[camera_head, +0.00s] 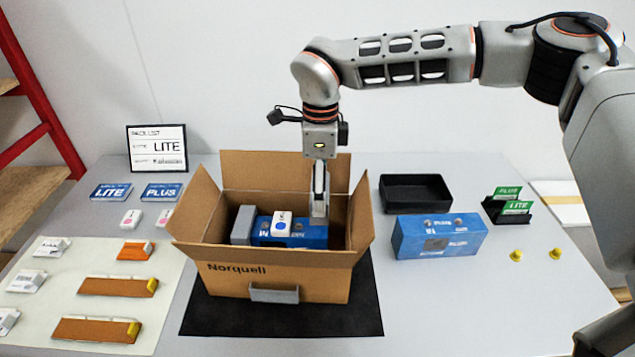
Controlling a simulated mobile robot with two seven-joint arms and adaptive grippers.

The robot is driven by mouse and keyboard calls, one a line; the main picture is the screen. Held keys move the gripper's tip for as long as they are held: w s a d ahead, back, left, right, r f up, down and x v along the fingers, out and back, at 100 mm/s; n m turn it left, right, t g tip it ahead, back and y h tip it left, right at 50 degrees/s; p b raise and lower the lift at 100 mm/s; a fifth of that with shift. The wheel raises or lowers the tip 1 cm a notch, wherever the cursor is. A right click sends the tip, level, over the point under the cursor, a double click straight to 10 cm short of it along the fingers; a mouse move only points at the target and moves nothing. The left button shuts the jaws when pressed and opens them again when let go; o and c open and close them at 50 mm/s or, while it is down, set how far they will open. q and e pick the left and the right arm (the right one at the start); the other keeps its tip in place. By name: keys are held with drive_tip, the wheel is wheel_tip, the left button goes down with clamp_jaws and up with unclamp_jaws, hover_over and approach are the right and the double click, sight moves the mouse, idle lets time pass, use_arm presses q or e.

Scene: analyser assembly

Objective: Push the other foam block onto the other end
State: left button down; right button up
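A blue analyser (311,236) lies inside the open cardboard box (235,280). One grey foam block (243,225) sits at its left end. My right gripper (318,212) points straight down into the box at the analyser's right end. A grey shape shows at its fingertips; I cannot tell whether it is the second foam block or part of the fingers. The fingers are seen edge-on, so their opening is unclear. The right end of the analyser is partly hidden by the gripper and box wall. My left gripper is not in view.
A white piece with a blue mark (282,226) lies on the analyser. The box's flaps stand open around the gripper. A second blue unit (437,238) and a black tray (415,192) stand to the right. A grey bar (274,293) is at the box's front.

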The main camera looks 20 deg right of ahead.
drive_tip(key=shift+s+f+b, duration=0.2)
drive_tip(key=shift+f+b, duration=0.2)
drive_tip(key=shift+f, duration=0.05)
drive_tip(key=b, duration=0.3)
hover_over(321, 228)
wheel_tip(321, 228, down, 4)
drive_tip(key=shift+a+f, duration=0.1)
drive_tip(key=shift+f, duration=0.05)
drive_tip(key=shift+w, duration=0.1)
idle(0.5)
drive_tip(key=shift+f, duration=0.35)
idle(0.5)
drive_tip(key=shift+f+b, duration=0.7)
drive_tip(key=shift+f, duration=1.7)
idle(2.1)
